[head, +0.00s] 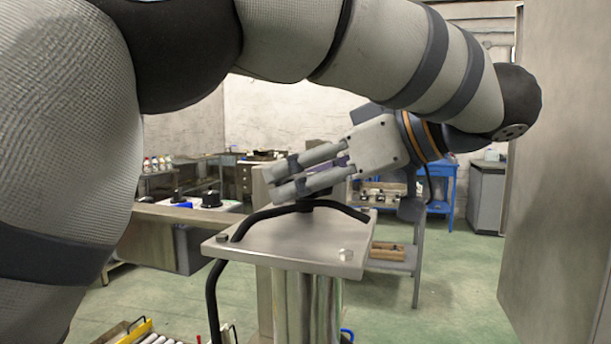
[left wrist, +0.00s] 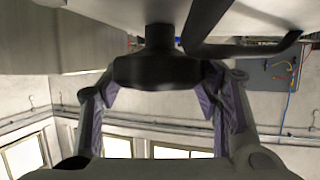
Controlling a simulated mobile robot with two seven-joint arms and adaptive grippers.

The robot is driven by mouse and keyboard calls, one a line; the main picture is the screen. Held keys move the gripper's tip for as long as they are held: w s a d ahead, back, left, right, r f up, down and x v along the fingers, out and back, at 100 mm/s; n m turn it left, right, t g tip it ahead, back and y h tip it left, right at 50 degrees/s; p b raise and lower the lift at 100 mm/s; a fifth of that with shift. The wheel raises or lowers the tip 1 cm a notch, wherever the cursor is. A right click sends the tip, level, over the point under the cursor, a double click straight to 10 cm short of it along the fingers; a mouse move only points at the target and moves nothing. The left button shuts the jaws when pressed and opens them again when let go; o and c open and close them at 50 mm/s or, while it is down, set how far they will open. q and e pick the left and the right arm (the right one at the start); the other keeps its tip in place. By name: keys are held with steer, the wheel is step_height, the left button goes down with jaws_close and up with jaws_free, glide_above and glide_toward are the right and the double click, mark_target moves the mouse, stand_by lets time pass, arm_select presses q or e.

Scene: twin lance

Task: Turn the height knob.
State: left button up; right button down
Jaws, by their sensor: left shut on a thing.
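A black knob (left wrist: 157,71), which looks like the height knob, sits on a short dark shaft in the left wrist view. My left gripper (head: 275,182) has its two fingers on either side of it and is shut on it. In the head view the fingers hide most of the knob. The gripper is tilted just above the steel top plate (head: 290,246) of a stand. Curved black bars (head: 252,221) run across this plate. My right gripper is not in view.
My left arm fills the upper left of the head view. A tall grey panel (head: 560,150) stands close at the right. Behind the stand are a blue workbench (head: 441,170) and a counter with black knobs (head: 150,211). Green floor (head: 455,285) is open at the lower right.

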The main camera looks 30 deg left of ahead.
arm_select(q)
steer(key=shift+n+g, duration=1.1)
steer(key=shift+g, duration=0.2)
steer(key=shift+f, duration=0.1)
steer(key=o, duration=1.2)
